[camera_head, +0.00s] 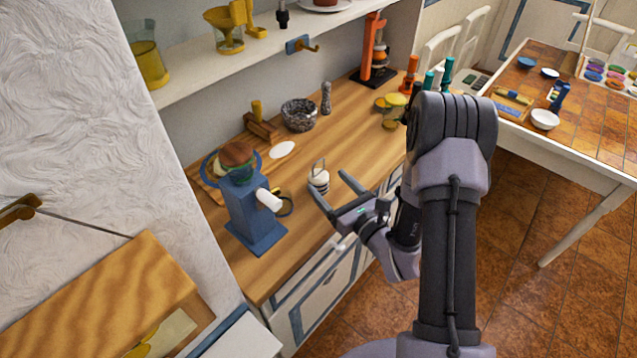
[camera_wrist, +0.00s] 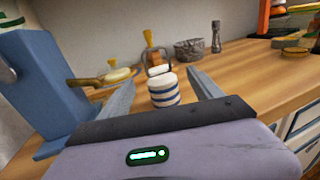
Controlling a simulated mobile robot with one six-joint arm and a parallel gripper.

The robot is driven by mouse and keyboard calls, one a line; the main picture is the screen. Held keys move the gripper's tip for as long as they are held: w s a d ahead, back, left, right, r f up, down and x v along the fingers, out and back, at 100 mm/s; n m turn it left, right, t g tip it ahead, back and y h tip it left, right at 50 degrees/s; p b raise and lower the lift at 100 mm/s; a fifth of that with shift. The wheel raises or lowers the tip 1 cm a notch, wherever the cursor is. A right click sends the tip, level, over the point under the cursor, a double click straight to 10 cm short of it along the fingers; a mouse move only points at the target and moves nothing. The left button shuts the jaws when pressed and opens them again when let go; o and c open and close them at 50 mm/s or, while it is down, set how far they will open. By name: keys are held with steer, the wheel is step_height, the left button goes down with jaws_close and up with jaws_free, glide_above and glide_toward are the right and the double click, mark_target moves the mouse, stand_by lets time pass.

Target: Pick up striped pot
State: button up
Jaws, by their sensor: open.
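The striped pot (camera_head: 319,180) is small, white with dark bands, and has a thin upright handle. It stands upright on the wooden counter. My gripper (camera_head: 330,192) is open, with its fingers pointing at the pot from the front right. In the wrist view, the pot (camera_wrist: 163,90) shows its blue stripes and sits between and just beyond my open fingertips (camera_wrist: 160,84). I see no contact between the fingers and the pot, though the exact gap is hard to tell.
A blue grinder (camera_head: 252,212) stands left of the pot, close to my left finger in the wrist view. The wooden counter (camera_head: 350,135) is clear right of the pot.

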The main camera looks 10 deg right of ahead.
mark_target(318, 161)
steer(key=x, duration=0.4)
steer(key=b+x, duration=0.1)
steer(key=shift+w+a+f, duration=0.2)
steer(key=shift+w+f, duration=0.15)
steer(key=shift+f, duration=0.05)
steer(key=c, duration=1.6)
steer(key=shift+r+p, duration=0.8)
steer(key=shift+r, duration=1.2)
steer(key=a+p+v, duration=0.1)
steer(key=p+v, duration=0.2)
steer(key=v, duration=0.4)
steer(key=s+a+p+v, duration=0.1)
steer(key=a+p+v, duration=0.1)
steer(key=v, duration=0.6)
steer(key=shift+s+a+r+p, duration=0.15)
steer(key=shift+s+r+p, duration=0.3)
steer(key=shift+r, duration=0.1)
